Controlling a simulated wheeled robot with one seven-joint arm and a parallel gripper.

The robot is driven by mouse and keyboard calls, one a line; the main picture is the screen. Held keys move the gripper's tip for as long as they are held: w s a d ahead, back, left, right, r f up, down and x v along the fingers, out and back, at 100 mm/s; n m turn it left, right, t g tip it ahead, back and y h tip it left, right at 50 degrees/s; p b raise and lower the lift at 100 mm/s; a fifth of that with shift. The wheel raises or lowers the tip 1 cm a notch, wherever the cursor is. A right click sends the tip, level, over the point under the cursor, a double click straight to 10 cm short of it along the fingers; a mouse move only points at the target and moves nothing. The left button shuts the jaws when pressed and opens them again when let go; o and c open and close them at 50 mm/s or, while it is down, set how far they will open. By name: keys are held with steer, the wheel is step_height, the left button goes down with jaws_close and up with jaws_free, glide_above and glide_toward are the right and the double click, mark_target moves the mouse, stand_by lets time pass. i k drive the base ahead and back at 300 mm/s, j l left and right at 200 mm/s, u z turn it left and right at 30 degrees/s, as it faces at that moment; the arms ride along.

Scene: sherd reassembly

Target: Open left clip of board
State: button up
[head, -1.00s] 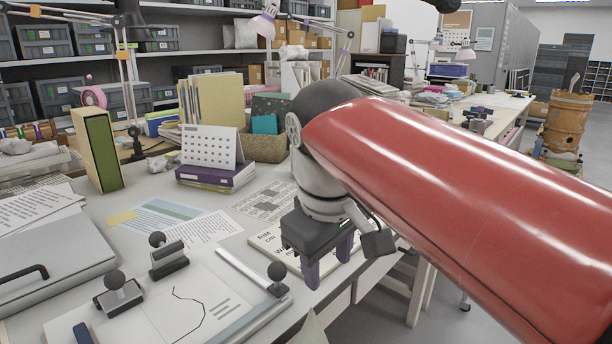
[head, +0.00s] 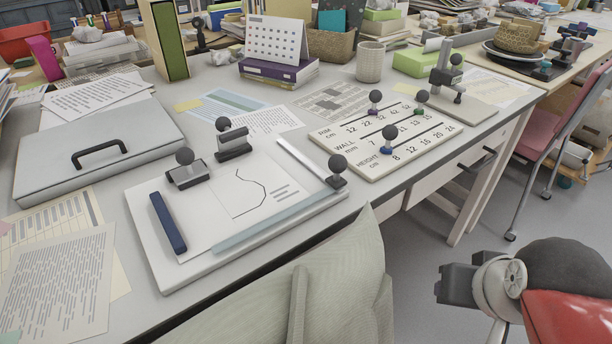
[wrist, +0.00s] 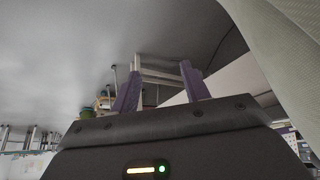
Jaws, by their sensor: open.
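The board (head: 162,255) lies on the near part of the table, with a sheet showing a black outline. Along its back edge are two dark clips with ball knobs: the left clip (head: 187,174) and a second clip (head: 233,148) to its right. I cannot tell whether the left clip's jaw is open or shut. My gripper (head: 446,287) is at the lower right in the head view, off the table and well away from the board. In the wrist view my gripper (wrist: 161,62) has its two purple fingers apart, with nothing between them.
A blue bar (head: 167,222) and a ruler-like slide with a knob (head: 337,170) are on the board. A number panel (head: 387,138) with knobs lies right of it. A grey case (head: 95,155) lies left. A chair back (head: 330,290) stands in front of the table.

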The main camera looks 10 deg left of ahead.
mark_target(191, 173)
steer(key=u, duration=0.4)
steer(key=k+u, duration=0.1)
steer(key=u, duration=0.75)
steer(key=k+u, duration=0.1)
steer(key=u, duration=0.3)
steer(key=k+l, duration=0.15)
steer(key=k, duration=0.25)
steer(key=i+j, duration=0.15)
steer(key=i, duration=0.3)
